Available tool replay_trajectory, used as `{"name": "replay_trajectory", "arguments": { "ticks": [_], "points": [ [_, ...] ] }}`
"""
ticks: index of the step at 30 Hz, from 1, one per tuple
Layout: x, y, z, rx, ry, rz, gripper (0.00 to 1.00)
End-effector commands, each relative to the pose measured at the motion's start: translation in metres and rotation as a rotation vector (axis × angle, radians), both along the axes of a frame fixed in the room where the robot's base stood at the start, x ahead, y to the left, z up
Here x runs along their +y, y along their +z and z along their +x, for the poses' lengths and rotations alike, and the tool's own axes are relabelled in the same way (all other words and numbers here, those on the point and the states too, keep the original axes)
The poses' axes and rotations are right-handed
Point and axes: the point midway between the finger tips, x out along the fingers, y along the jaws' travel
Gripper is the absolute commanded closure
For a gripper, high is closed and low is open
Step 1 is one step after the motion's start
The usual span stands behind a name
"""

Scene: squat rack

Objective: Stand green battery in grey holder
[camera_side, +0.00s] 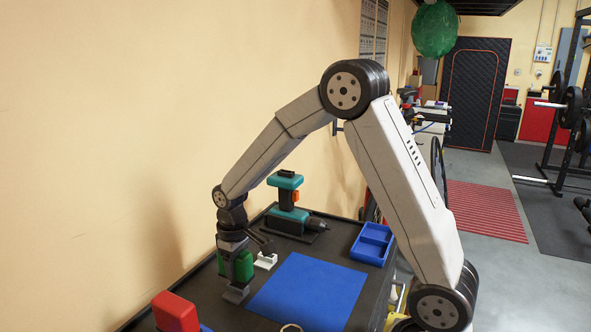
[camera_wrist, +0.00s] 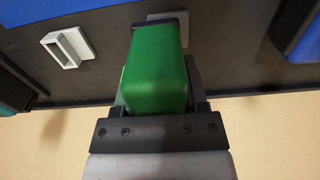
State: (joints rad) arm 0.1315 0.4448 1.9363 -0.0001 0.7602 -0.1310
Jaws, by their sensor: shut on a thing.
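The green battery (camera_side: 243,264) is upright in my gripper (camera_side: 236,268), near the wall side of the dark bench top. It also shows in the wrist view (camera_wrist: 155,70), filling the space ahead of my gripper (camera_wrist: 158,105). My gripper is shut on it. The grey holder (camera_side: 235,294) is directly below the battery in the side view. In the wrist view only part of the holder (camera_wrist: 182,20) shows past the battery's dark far end. I cannot tell whether the battery touches the holder or is inside it.
A white open frame (camera_side: 266,261) stands close beside the battery. A teal drill (camera_side: 287,192) stands behind. A blue mat (camera_side: 310,292) lies flat and clear to the right, with a blue divided tray (camera_side: 372,243) beyond. A red block (camera_side: 175,312) is at the front left.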

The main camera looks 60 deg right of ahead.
Motion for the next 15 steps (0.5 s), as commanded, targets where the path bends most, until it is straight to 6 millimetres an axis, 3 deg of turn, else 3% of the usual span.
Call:
{"name": "replay_trajectory", "arguments": {
  "ticks": [15],
  "points": [
    [-0.0001,-0.0051,0.0005,-0.001,0.0,0.0,1.0]
  ]
}}
